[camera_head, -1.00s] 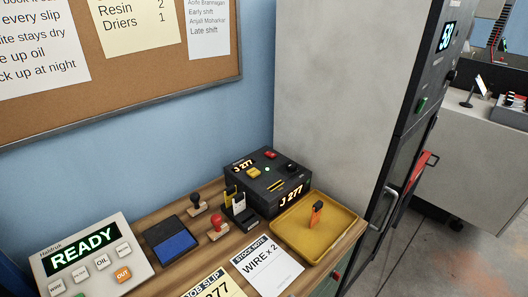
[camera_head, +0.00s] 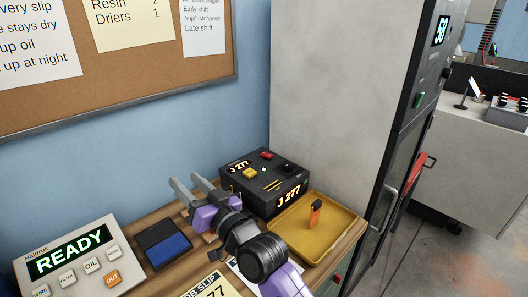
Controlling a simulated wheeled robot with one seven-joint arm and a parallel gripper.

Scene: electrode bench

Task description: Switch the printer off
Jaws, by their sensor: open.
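The printer appears to be the black box (camera_head: 262,205) at the back of the bench, against the grey cabinet; its front and top displays read J 277. On its top are a red button (camera_head: 267,155), a yellow button (camera_head: 250,173) and a dark knob or switch (camera_head: 289,169), too small to read its position. My gripper (camera_head: 184,181) is open and empty, left of the printer and apart from it, its fingers pointing to the back left. My arm hides part of the bench in front of the printer.
A yellow tray (camera_head: 335,233) holding an orange item (camera_head: 316,213) lies right of the printer. A blue ink pad (camera_head: 165,245) lies left of my gripper. A READY panel (camera_head: 70,262) stands at the front left. A tall grey cabinet (camera_head: 335,90) rises behind.

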